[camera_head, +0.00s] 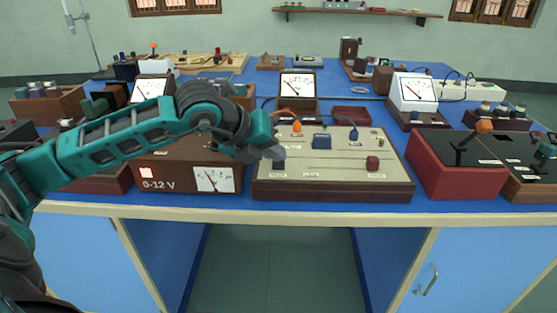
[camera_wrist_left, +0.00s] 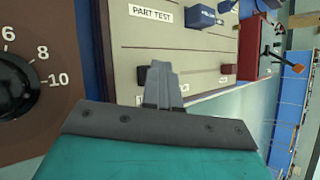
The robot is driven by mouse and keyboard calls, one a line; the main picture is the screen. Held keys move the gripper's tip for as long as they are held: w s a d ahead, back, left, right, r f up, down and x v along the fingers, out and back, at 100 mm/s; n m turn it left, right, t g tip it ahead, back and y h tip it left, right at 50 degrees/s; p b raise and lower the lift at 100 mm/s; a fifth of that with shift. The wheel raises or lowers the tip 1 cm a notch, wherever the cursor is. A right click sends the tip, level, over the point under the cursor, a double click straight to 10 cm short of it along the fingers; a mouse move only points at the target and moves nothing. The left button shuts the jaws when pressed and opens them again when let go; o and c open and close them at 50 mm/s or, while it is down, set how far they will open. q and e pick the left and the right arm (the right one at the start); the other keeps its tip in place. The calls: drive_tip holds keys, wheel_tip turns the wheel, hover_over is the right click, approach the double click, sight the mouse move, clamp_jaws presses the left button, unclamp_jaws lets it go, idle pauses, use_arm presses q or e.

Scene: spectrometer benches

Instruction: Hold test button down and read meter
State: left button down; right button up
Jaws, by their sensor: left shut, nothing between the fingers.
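The cream test board (camera_head: 330,185) with a wooden base sits at the front middle of the blue bench. My left gripper (camera_head: 275,154) is over its left part, shut and empty. A dark block (camera_head: 281,164), possibly the test button, shows at the fingertips. In the left wrist view, the shut fingers (camera_wrist_left: 163,82) point at the board, and a dark block (camera_wrist_left: 142,75) shows beside them, partly hidden. I cannot tell whether they touch. A white-faced meter (camera_head: 298,84) stands behind the board, its needle leaning left. My right gripper is not in view.
A brown 0-12 V supply (camera_head: 165,172) with a dial meter stands just left of the board. A red block (camera_head: 372,163) and a blue block (camera_head: 321,142) stand up from the board. A red box (camera_head: 455,180) is to the right. Other meters and wires crowd the bench behind.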

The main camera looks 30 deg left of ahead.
sight(275, 165)
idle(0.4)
use_arm(q)
drive_tip(key=shift+r+p, duration=0.4)
drive_tip(key=shift+r, duration=0.5)
wheel_tip(275, 165, up, 5)
drive_tip(key=p, duration=0.3)
drive_tip(key=shift+d, duration=0.1)
